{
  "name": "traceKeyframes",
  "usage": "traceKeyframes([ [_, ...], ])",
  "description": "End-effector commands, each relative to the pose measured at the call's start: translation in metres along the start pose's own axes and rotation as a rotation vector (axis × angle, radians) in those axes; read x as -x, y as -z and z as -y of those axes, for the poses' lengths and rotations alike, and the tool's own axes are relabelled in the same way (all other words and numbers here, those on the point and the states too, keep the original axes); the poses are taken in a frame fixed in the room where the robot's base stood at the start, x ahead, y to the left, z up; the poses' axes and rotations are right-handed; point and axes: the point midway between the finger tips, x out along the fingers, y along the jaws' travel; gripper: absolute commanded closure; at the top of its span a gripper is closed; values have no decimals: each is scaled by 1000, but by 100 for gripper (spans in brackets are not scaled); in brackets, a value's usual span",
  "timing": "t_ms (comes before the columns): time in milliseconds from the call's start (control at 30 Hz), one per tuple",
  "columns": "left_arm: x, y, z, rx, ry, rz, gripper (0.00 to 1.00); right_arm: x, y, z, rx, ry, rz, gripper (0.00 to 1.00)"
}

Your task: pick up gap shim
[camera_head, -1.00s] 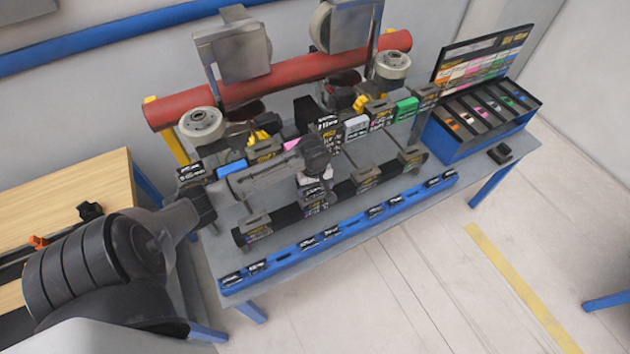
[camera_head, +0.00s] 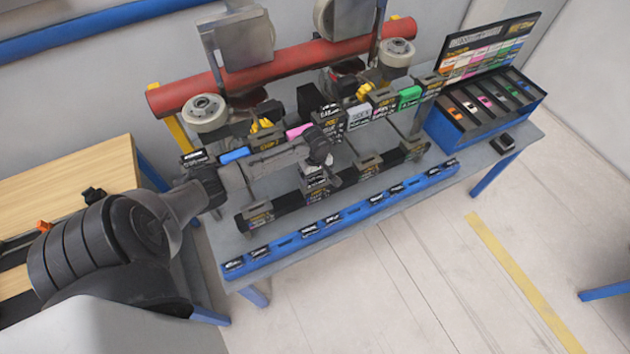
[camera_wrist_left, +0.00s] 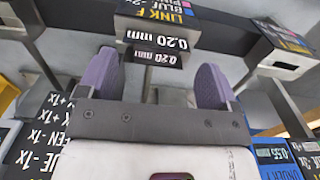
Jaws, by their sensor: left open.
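My left gripper (camera_head: 318,158) is open over the black front rail (camera_head: 345,186) in the head view. In the left wrist view its two purple finger pads (camera_wrist_left: 158,82) stand wide apart with nothing between them. A black piece labelled 0.20 mm (camera_wrist_left: 158,42), which looks like the gap shim, lies just beyond the fingertips, roughly centred between them. It appears apart from both pads. In the head view a labelled block (camera_head: 316,182) shows just below the gripper, partly hidden by it. I cannot tell if it is the same piece. My right gripper is not in view.
A long blue strip (camera_head: 345,214) with black labelled pieces runs along the bench's front edge. A red pipe (camera_head: 290,62) and rollers stand behind. A blue compartment box (camera_head: 470,145) with a colour chart is at right. Coloured blocks and upright posts crowd the middle.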

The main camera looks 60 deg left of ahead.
Motion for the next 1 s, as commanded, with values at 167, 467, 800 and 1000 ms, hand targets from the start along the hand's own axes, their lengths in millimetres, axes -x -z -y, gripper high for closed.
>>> traceKeyframes([
  [167,-24,2,-3,2,2,0,15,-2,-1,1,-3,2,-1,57],
  [467,-48,2,-3,0,0,0,15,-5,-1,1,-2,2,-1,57],
  [800,-48,2,-3,-1,0,-1,24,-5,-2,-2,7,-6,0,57],
  [1000,-48,2,-3,-1,0,-1,44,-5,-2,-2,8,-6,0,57],
])
